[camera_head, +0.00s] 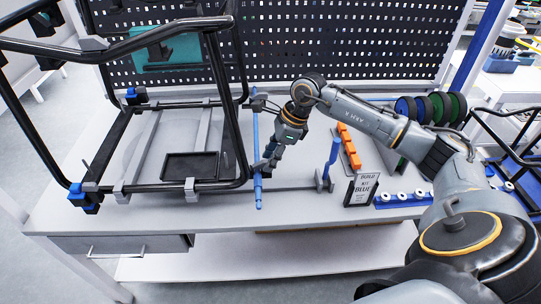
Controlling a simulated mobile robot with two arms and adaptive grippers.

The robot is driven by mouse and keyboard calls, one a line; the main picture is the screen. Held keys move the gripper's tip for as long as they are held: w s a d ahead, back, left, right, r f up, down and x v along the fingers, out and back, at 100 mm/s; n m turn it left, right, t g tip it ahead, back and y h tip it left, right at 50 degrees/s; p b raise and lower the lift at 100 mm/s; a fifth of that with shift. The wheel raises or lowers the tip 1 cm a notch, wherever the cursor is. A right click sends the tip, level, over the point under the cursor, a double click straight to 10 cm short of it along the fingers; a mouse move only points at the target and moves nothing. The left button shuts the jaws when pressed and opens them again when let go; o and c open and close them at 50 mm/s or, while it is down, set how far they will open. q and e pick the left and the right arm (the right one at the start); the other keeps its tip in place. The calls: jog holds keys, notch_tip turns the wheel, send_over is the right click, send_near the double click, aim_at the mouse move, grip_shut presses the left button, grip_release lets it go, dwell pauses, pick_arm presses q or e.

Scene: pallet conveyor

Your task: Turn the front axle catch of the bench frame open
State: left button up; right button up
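The bench frame (120,186) is a black tubular frame on the white workbench at left. A blue catch-like block (77,190) sits at its near left corner, and another (131,96) at its far left corner. I cannot tell which is the front axle catch. A thin blue rod (256,130) runs along the frame's right side. My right gripper (264,170) points down at this rod's near part, at or touching it. Its fingers are small and overlap the blue parts, so their opening and any grip are unclear. My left gripper is out of view.
A black tray (190,166) lies inside the frame. Right of my gripper are a blue upright post (331,158), orange blocks (350,146), a small sign (361,190) and a blue rail of white rollers (402,198). Dark blue and green wheels (440,108) stand behind. A perforated panel (345,40) backs the bench.

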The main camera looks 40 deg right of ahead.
jog(key=shift+c, duration=0.6)
grip_shut()
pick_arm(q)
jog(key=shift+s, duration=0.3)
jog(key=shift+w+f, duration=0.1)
